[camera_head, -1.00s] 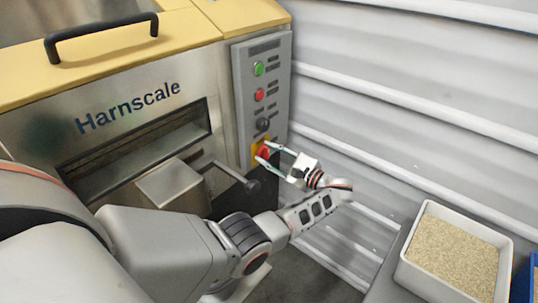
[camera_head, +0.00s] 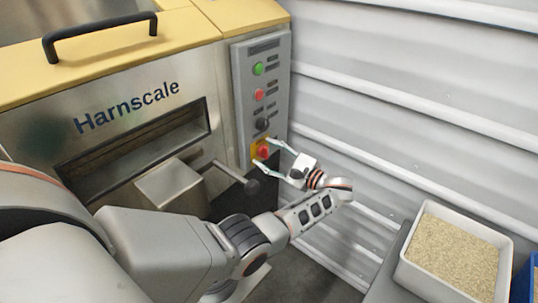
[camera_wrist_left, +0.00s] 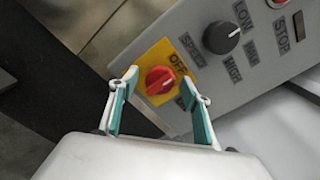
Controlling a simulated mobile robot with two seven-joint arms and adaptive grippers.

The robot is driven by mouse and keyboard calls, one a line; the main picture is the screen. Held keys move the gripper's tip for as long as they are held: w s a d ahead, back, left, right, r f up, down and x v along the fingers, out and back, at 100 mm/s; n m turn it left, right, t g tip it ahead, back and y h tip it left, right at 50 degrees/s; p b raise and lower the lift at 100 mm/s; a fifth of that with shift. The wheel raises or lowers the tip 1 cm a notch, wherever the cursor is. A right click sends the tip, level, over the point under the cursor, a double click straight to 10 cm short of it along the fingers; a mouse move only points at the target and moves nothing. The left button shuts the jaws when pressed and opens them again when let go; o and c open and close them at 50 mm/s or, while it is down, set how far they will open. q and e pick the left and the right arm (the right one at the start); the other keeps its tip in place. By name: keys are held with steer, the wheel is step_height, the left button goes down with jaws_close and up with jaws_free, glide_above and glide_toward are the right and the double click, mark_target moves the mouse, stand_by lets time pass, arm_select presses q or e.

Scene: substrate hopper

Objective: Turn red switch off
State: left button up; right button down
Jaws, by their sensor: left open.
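The red switch (camera_head: 263,152) is a rotary knob on a yellow plate at the bottom of the grey control panel (camera_head: 243,85). In the left wrist view the red knob (camera_wrist_left: 160,80) sits between and just beyond my fingertips, with the word OFF beside it on the yellow plate (camera_wrist_left: 178,62). My left gripper (camera_head: 263,151) is open, with its fingers on either side of the knob. It also shows in the left wrist view (camera_wrist_left: 163,85), with teal finger pads apart. I cannot tell whether either finger touches the knob. My right gripper is not in view.
Above the switch are a black speed knob (camera_head: 263,124), a red button (camera_head: 260,94) and a green button (camera_head: 258,69). A black-knobbed lever (camera_head: 252,187) juts out just below my fingers. A ribbed wall (camera_head: 420,110) stands to the right. A bin of grain (camera_head: 403,271) is at lower right.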

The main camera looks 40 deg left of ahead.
arm_select(q)
steer(key=s+d, duration=0.1)
steer(key=d, duration=1.1)
stand_by(0.4)
